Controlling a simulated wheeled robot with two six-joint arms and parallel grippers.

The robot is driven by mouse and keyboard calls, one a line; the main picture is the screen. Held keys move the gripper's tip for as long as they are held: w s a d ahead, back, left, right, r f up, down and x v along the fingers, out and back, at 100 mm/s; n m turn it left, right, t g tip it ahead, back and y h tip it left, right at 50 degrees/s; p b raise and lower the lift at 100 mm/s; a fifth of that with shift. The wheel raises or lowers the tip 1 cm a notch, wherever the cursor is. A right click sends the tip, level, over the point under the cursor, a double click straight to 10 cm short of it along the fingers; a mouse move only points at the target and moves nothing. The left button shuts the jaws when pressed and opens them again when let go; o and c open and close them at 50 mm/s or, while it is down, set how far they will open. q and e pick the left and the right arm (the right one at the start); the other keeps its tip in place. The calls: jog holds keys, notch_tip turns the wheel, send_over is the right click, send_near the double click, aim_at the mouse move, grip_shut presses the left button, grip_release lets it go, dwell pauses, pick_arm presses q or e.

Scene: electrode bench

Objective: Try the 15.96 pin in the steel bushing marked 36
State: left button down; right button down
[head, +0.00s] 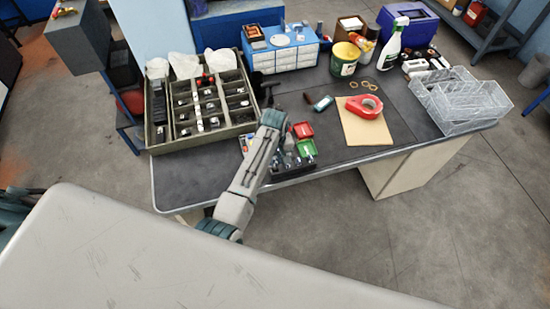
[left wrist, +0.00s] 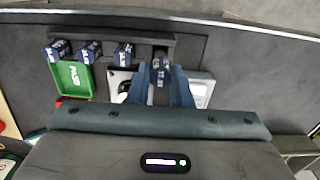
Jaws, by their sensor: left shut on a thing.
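My left gripper (left wrist: 162,82) is shut on a blue-labelled pin (left wrist: 161,68) in the left wrist view. The label's digits are too small to read surely. The held pin is at the dark pin rack (left wrist: 110,36), in line with several similar blue-labelled pins (left wrist: 90,52) to its left. I cannot tell whether it is clear of its slot. In the head view my left arm reaches over the rack (head: 300,158) and hides the fingertips. I cannot pick out the steel bushing marked 36. My right gripper is not in view.
A green PASS tray (left wrist: 75,78) and a red tray (head: 302,130) lie beside the rack. A compartment tray (head: 247,117) with small parts stands left on the bench (head: 200,176). The front-left bench strip is clear.

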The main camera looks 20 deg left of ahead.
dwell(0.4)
pick_arm(q)
jog(key=shift+f+b, duration=0.35)
jog(key=shift+f, duration=0.6)
jog(key=shift+f+b, duration=0.35)
jog(key=shift+f, duration=0.5)
jog(key=c, duration=1.2)
grip_release()
jog(key=shift+c, duration=0.2)
